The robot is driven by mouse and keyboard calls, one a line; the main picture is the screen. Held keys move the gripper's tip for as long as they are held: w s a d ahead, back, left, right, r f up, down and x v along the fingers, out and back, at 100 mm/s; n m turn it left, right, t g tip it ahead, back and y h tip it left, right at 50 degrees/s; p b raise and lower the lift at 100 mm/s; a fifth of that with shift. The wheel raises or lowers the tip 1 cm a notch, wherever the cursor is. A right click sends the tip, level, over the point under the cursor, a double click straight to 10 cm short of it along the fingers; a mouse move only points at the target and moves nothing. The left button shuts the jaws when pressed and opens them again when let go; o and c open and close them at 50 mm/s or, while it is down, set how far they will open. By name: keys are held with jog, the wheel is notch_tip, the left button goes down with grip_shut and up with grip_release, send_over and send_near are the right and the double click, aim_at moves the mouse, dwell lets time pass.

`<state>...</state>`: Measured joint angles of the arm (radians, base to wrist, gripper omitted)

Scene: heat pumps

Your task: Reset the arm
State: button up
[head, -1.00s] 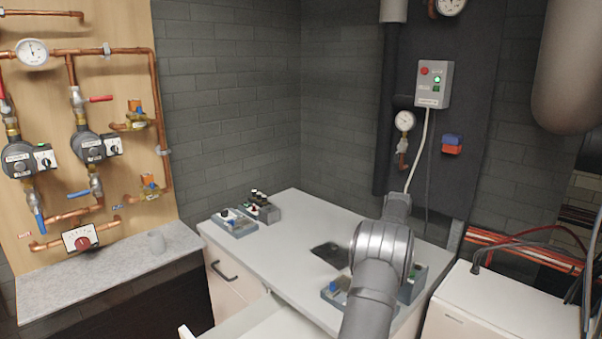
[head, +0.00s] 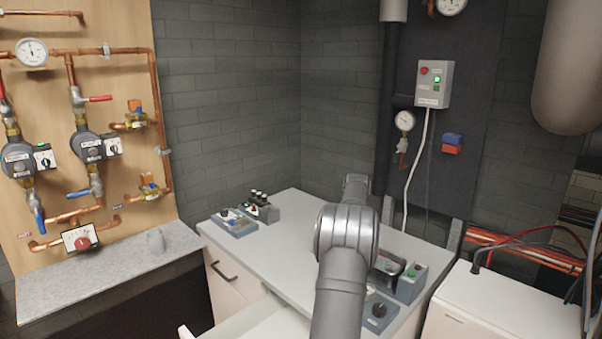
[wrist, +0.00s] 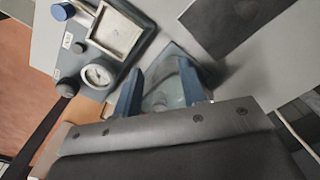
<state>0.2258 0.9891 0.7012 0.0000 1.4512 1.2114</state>
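My arm (head: 342,240) rises in the front middle of the head view, over the white counter (head: 268,228). My gripper is hidden behind it there. In the wrist view my gripper (wrist: 160,88) shows two blue fingers standing apart with a gap between them. A blurred grey-green shape shows in the gap; it looks to lie beyond the fingers, and I see no grip on it. A grey device with a dial, a blue knob and a square tray (wrist: 110,35) is left of the fingers. A dark flat plate (wrist: 235,25) lies at upper right.
Grey control boxes (head: 236,222) stand at the counter's back left. More boxes (head: 411,282) stand right of my arm. An open drawer (head: 262,322) juts out at the front. A wall panel with pipes and pumps (head: 85,150) is at left. The counter's middle-left is clear.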

jog(key=a+f, duration=0.1)
jog(key=a, duration=0.5)
jog(key=s+a+f+n, duration=0.1)
jog(key=a, duration=0.5)
jog(key=s+a+f+n, duration=0.1)
jog(key=a, duration=0.5)
jog(key=shift+s+a+f, duration=0.1)
jog(key=shift+s+f, duration=0.05)
jog(key=shift+s, duration=0.1)
jog(key=s+a+f+n, duration=0.3)
jog(key=s+a, duration=0.1)
jog(key=a, duration=0.2)
jog(key=s+d+f+n, duration=0.6)
jog(key=s+f+n, duration=0.3)
jog(key=s+f, duration=0.2)
jog(key=shift+s+d, duration=0.15)
jog(key=shift+s, duration=0.6)
jog(key=shift+c, duration=0.2)
